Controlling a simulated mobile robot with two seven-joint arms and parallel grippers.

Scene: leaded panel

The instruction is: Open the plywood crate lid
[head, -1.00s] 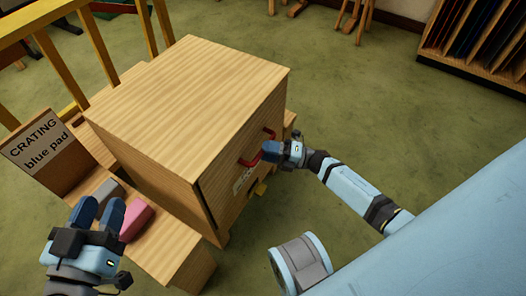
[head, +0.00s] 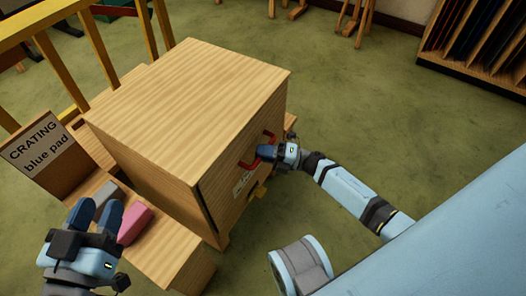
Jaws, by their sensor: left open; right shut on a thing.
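The plywood crate (head: 180,95) is a pale wooden box standing on a wooden bench. Its front face, the lid (head: 228,205), carries a red handle (head: 246,166) and a small paper label. A dark gap shows along the lid's left edge; how far it stands open is hard to tell. My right gripper (head: 264,152) is shut on the red handle, and its fingers hide part of it. My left gripper (head: 96,212) is open and empty at the lower left, in front of the pink block and apart from the crate.
A pink block (head: 135,222) and a grey block (head: 108,192) lie on the bench (head: 182,262) left of the crate. A "CRATING blue pad" sign (head: 38,150) stands behind them. A yellow rail runs along the left.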

